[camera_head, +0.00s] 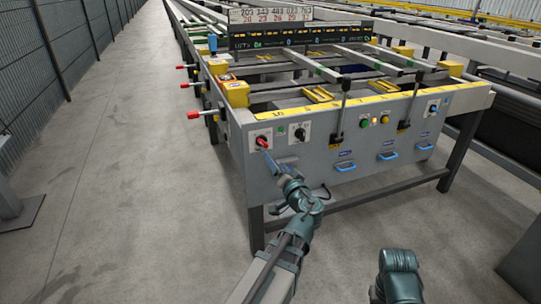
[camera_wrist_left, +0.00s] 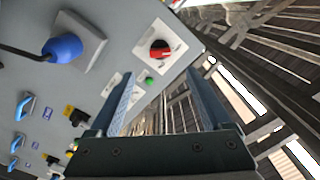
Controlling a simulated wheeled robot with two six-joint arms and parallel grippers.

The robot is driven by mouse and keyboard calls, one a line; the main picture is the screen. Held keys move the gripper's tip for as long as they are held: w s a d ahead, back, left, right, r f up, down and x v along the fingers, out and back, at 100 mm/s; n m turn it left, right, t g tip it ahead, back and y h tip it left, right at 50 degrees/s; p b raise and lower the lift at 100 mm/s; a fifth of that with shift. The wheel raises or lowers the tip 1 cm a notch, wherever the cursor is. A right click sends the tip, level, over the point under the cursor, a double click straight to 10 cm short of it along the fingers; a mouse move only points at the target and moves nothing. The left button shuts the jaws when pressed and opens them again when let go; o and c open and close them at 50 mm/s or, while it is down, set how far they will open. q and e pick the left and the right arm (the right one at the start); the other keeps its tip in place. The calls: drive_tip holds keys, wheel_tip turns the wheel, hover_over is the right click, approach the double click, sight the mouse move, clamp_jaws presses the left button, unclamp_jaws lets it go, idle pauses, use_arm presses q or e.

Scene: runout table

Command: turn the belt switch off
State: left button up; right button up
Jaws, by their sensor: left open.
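A red rotary knob (camera_head: 262,142) sits on a white plate at the left end of the grey front panel. In the left wrist view the red knob (camera_wrist_left: 159,49) shows with a black surround, beyond the fingertips and between their lines. A second, black knob (camera_head: 300,134) on a white plate is to its right. No label is readable enough to tell which is the belt switch. My left gripper (camera_head: 266,157) is open and empty, just in front of and below the red knob. In the left wrist view its fingers (camera_wrist_left: 159,78) are spread apart, not around the knob. My right gripper is not seen.
A green lamp (camera_head: 281,130) is between the knobs. A blue plug with a cable (camera_wrist_left: 64,47) sticks out from the panel. Blue handles (camera_head: 345,166) line the lower front. Red-tipped levers (camera_head: 194,115) project left. The floor left of the table is clear.

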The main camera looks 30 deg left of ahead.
use_arm(q)
drive_tip(key=shift+v, duration=1.5)
drive_tip(key=s+d+f+g+h, duration=0.35)
drive_tip(key=d+f, duration=0.25)
drive_tip(key=f, duration=0.2)
drive_tip(key=s+d+f+g+h, duration=0.3)
drive_tip(key=s+d+f+g, duration=0.15)
drive_tip(key=f, duration=0.25)
drive_tip(key=s+d+f+m+g+h, duration=0.25)
drive_tip(key=s+d, duration=0.25)
drive_tip(key=d, duration=0.3)
drive_tip(key=s+d+f+m+g+h, duration=0.1)
drive_tip(key=s+d+f+m+h, duration=0.15)
drive_tip(key=s+d+f, duration=0.4)
wheel_tip(320, 180, up, 41)
drive_tip(key=w+d+p, duration=0.1)
drive_tip(key=p, duration=3.7)
drive_tip(key=shift+w+d+h, duration=0.2)
drive_tip(key=shift+w+h, duration=0.1)
drive_tip(key=shift+h, duration=0.15)
drive_tip(key=shift+f+g, duration=0.15)
drive_tip(key=shift+g, duration=0.1)
